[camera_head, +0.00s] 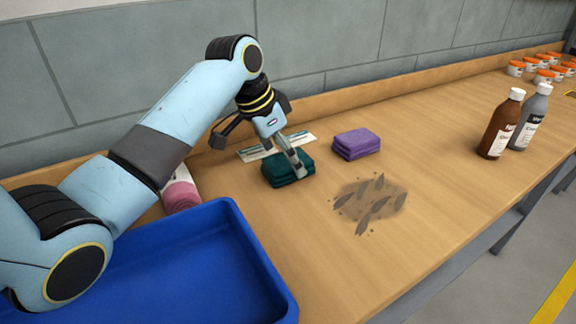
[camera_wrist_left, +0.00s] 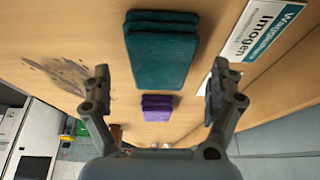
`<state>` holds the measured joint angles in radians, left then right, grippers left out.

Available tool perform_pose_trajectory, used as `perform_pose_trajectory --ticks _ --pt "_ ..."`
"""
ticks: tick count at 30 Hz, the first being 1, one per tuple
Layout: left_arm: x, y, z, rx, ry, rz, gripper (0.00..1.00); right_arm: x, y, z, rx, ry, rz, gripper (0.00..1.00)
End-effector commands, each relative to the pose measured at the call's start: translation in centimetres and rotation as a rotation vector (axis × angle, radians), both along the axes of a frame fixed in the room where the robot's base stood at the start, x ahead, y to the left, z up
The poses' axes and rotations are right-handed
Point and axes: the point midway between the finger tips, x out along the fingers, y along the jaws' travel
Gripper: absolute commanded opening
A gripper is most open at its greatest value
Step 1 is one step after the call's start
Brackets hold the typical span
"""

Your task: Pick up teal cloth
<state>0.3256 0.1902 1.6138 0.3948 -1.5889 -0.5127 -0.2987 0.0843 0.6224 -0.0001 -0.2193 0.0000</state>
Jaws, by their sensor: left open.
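The folded teal cloth (camera_head: 284,171) lies on the wooden bench, and it also shows in the left wrist view (camera_wrist_left: 160,52). My left gripper (camera_head: 272,148) is above and beside the cloth in the head view, with one finger overlapping the cloth in the picture. In the left wrist view my left gripper (camera_wrist_left: 160,90) has its two fingers wide apart, with nothing between them; the cloth lies beyond the fingertips, centred between them. I cannot tell from these views whether a finger touches the cloth. My right gripper is not in view.
A folded purple cloth (camera_head: 357,144) lies to the right. Dark debris (camera_head: 369,205) lies on the bench (camera_head: 440,130). A blue tray (camera_head: 262,270) is in front. Brown (camera_head: 499,126) and grey (camera_head: 531,118) bottles stand right.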

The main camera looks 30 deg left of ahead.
Motion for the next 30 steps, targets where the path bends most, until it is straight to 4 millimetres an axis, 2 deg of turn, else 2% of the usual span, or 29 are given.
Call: perform_pose_trajectory --ticks 3,6,17,30 --pt "0.5 -0.4 -1.6 -0.001 0.002 0.001 0.92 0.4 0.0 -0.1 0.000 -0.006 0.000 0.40" --pt "0.6 -0.5 -2.0 0.001 0.001 0.000 0.92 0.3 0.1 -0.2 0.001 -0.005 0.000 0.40" --pt "0.7 -0.4 -2.0 0.000 0.000 0.000 0.92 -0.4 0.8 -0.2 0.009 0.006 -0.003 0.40" --pt "0.6 -0.5 -2.4 0.000 0.001 0.001 0.92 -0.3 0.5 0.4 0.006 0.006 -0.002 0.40"
